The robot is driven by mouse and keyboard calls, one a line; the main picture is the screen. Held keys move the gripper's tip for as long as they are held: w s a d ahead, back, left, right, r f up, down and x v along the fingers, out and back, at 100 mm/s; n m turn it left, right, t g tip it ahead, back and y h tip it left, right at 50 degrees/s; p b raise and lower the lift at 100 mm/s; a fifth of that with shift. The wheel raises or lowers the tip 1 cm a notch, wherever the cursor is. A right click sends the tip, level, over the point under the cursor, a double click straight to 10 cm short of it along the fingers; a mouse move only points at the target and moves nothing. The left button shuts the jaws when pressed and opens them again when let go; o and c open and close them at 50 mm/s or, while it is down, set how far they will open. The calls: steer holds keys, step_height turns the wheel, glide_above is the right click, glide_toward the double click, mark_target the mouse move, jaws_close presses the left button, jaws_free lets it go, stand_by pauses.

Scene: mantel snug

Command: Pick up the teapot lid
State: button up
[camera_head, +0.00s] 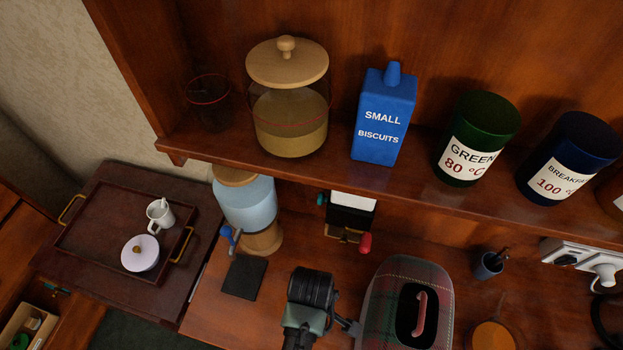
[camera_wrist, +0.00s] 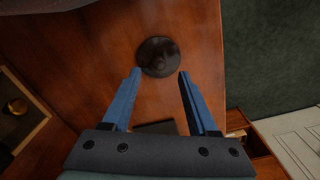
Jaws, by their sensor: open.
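A dark, round, glossy lid with a small knob in its middle, which looks like the teapot lid (camera_wrist: 158,57), lies on a brown wooden surface in the wrist view. My gripper (camera_wrist: 160,73) is open, with its two blue fingers spread and nothing held. In that view its fingertips lie to either side of the lid's near edge. The height between fingertips and lid cannot be told. I cannot make out this lid in the head view, where part of my arm stands at the bottom middle.
A tartan cosy (camera_head: 382,292) with a pink handle stands right of my arm. A dark square slab (camera_head: 244,278) lies to its left. A shelf with jars and canisters overhangs the back.

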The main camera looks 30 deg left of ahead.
steer(key=shift+w+f+p, duration=0.1)
steer(key=shift+f+p, duration=0.2)
steer(key=shift+f, duration=1.8)
jaws_close()
